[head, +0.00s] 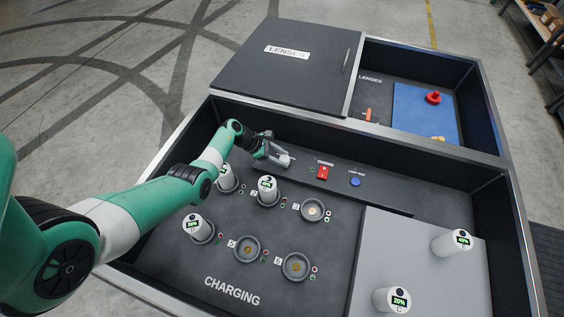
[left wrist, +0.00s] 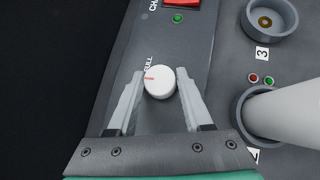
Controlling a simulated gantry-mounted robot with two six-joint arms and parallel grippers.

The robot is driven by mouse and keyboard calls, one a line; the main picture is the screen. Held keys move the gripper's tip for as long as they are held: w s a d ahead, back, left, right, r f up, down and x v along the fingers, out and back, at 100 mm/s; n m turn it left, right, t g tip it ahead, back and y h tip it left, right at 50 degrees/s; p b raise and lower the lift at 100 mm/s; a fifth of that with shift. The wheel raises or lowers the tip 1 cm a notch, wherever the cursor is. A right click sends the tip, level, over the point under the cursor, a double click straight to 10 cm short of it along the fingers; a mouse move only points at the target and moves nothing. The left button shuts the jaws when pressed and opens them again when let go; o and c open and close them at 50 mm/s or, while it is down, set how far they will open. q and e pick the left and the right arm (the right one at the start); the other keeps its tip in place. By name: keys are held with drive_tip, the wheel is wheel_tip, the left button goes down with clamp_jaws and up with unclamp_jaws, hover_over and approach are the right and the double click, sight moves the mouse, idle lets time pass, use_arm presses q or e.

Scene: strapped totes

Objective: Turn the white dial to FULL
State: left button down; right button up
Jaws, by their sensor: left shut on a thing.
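The white dial (left wrist: 160,82) shows in the left wrist view between the fingertips of my left gripper (left wrist: 160,88). A red mark on the dial points to the picture's left, close to the printed word FULL (left wrist: 149,66). My left gripper is shut on the dial, with one finger on each side. In the head view my left gripper (head: 284,159) is at the control panel (head: 385,198) along the back of the charging bay. My right gripper is in neither view.
A red switch (head: 322,173) and a blue button (head: 355,182) sit right of the dial. White batteries (head: 267,190) stand in some charging wells; others, such as well 3 (head: 313,210), are empty. Two batteries (head: 452,242) are on the grey surface at right. A lid (head: 290,75) is behind.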

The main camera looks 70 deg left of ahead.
use_arm(q)
drive_tip(key=shift+a+m+h+b, duration=0.1)
drive_tip(key=shift+m+h+b, duration=0.3)
drive_tip(key=shift+m+b, duration=0.3)
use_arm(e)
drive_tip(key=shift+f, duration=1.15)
use_arm(q)
drive_tip(key=shift+c, duration=1.6)
unclamp_jaws()
drive_tip(key=shift+s+r, duration=0.1)
drive_tip(key=shift+r, duration=0.1)
drive_tip(key=p+v, duration=0.7)
drive_tip(key=v, duration=0.4)
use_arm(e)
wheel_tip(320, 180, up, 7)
use_arm(q)
drive_tip(key=shift+a+r, duration=0.1)
